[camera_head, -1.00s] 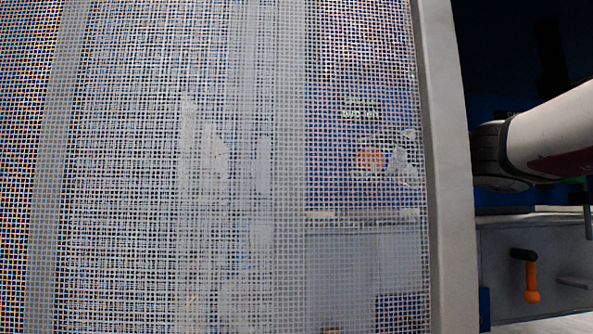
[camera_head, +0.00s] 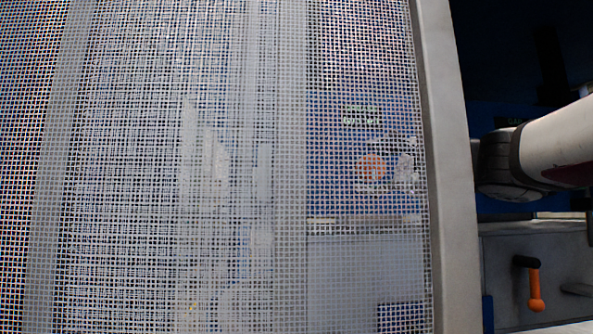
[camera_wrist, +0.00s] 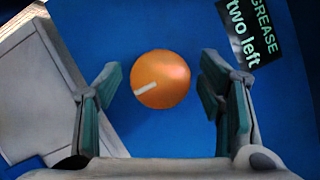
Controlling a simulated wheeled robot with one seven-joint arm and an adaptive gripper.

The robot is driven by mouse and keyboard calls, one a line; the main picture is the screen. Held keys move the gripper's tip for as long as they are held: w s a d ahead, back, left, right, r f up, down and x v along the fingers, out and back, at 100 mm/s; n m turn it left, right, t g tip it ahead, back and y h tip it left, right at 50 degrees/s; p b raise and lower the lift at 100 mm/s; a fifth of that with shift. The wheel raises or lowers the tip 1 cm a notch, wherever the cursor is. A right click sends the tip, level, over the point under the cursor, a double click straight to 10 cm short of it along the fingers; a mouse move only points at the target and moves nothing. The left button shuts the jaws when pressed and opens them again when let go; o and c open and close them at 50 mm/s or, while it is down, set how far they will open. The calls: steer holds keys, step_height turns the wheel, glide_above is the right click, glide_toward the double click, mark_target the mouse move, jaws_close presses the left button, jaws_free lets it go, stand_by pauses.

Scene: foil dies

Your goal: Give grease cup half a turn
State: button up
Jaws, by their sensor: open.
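The grease cup (camera_wrist: 161,79) is a round orange cap with a white line mark, on a blue panel in the wrist view. The mark runs from near its middle to its left edge. My gripper (camera_wrist: 160,92) is open, with one finger on each side of the cup and gaps between. A black label (camera_wrist: 250,35) at the upper right reads "GREASE two left". In the head view the orange cup (camera_head: 370,166) shows dimly through a mesh screen.
A mesh guard (camera_head: 150,250) with a grey frame post (camera_head: 446,170) fills most of the head view. An orange-handled crank (camera_head: 535,290) is on a grey panel at the lower right. A grey block (camera_wrist: 40,80) stands left of the cup in the wrist view.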

steer(key=v, duration=1.1)
